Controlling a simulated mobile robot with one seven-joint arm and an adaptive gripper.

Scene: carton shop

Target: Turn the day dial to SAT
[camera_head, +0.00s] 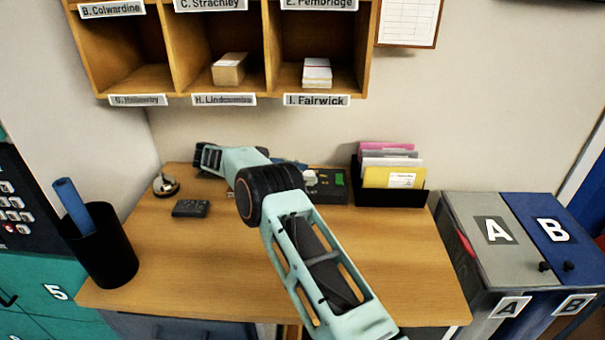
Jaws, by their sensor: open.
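A dark device (328,187) with a small green patch stands at the back of the wooden desk. A small white part (309,176) shows on its left side. My arm covers part of the device. I cannot make out a day dial or any day lettering at this size. My arm reaches over the desk from the lower right, bends at a thick black joint, and runs to the back left. I cannot make out my gripper's fingers; they seem hidden behind the arm. A bluish part shows just behind the joint, and I cannot tell what it is.
On the desk (190,260) are a bell (165,185), a dark block (191,208), a black cup (105,250) with a blue roll, and a black file holder (390,197). Pigeonholes (220,99) hang above. Bins A (480,260) and B (575,215) stand right.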

